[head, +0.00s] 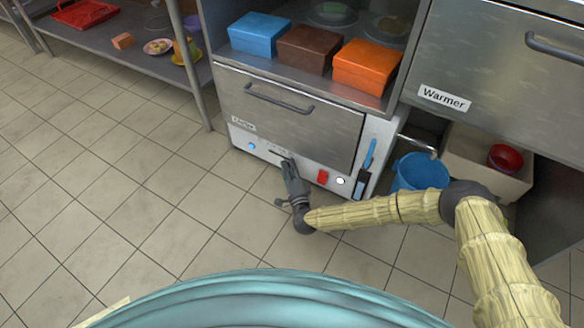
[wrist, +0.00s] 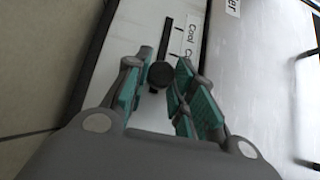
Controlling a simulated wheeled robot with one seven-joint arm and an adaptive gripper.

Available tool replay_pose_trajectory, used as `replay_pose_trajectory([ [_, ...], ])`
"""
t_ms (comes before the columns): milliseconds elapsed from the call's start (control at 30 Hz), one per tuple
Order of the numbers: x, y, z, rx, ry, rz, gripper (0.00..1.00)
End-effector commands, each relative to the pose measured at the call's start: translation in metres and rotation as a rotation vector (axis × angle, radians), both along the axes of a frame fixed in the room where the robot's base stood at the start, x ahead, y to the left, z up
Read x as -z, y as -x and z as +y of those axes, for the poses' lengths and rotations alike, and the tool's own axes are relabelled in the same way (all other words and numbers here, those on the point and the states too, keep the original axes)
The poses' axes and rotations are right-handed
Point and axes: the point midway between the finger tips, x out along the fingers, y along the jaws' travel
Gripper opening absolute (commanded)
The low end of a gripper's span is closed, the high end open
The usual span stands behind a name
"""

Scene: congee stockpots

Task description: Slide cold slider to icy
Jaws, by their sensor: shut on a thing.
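The cold slider is a dark round knob (wrist: 160,73) in a narrow dark slot (wrist: 164,38) on a pale control panel (head: 258,148). The panel runs along the bottom of a low steel appliance (head: 335,125). In the wrist view, the slot runs up from the knob beside printed words, of which "Cool" is readable. My gripper (head: 288,166) reaches the panel from the front. Its teal-padded fingers (wrist: 160,70) are shut on the knob. In the head view, my gripper hides the knob, and visible slot extends to its left. No "icy" mark is readable.
A blue bucket (head: 420,172) stands to the right. Boxes, including an orange one (head: 366,66), sit above. The tiled floor on the left is clear.

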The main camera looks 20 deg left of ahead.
Motion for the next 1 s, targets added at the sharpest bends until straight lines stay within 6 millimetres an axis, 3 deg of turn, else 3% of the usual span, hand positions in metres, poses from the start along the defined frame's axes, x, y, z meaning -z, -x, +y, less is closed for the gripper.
replay_pose_trajectory([
  [133,0.001,0.001,-0.002,0.002,0.001,0.002,0.0],
  [167,0.001,0.001,-0.003,0.002,0.001,0.002,0.27],
  [267,0.001,0.001,-0.003,0.002,0.001,0.002,0.45],
  [300,0.001,0.001,-0.002,0.002,0.001,0.002,0.47],
  [667,0.001,0.003,-0.002,0.0,0.001,0.002,0.47],
  [1000,0.001,0.043,-0.03,0.0,0.001,0.004,0.47],
])
